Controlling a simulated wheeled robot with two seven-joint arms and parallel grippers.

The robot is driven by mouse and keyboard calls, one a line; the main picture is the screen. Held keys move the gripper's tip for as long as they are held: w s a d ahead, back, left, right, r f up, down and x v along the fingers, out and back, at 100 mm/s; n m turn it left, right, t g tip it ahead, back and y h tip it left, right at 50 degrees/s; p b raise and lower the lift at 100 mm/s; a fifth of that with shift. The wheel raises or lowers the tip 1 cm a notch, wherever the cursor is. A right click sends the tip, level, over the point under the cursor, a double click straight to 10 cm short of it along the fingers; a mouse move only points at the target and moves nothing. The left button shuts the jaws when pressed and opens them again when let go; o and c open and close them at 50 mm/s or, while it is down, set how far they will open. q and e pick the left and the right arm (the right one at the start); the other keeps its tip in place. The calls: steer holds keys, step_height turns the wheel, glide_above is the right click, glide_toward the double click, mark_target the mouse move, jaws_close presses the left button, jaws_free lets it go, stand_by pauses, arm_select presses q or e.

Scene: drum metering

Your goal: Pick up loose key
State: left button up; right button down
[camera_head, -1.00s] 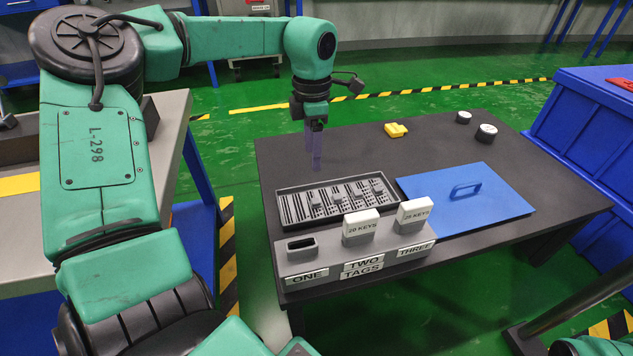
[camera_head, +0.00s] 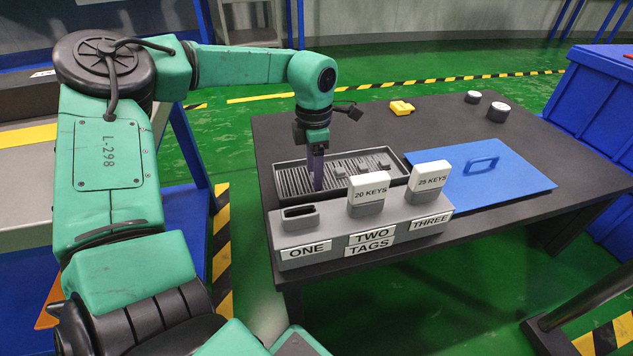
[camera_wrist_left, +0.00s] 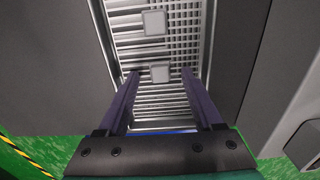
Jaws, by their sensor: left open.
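A dark grey slotted tray (camera_head: 292,181) lies on the black table, behind the grey block holder. Several small grey square pieces (camera_head: 365,168) stand on its slots. I cannot tell for certain which thing is the loose key. My left gripper (camera_head: 318,184) points straight down over the left part of the tray, its fingertips low at the slots. In the left wrist view its two purple fingers are open, one on each side of a small grey square piece (camera_wrist_left: 160,73), with gaps to it. Another such piece (camera_wrist_left: 154,22) sits farther along the tray. My right gripper is out of view.
The grey holder (camera_head: 340,229), labelled ONE, TWO, THREE and TAGS, stands in front of the tray. White-topped pieces (camera_head: 370,186) read 20 KEYS and 25 KEYS. A blue lid (camera_head: 500,184) lies right. A yellow object (camera_head: 401,108) and two round pieces sit behind.

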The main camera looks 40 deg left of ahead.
arm_select(q)
steer(key=shift+r, duration=0.15)
steer(key=shift+c, duration=0.3)
jaws_close()
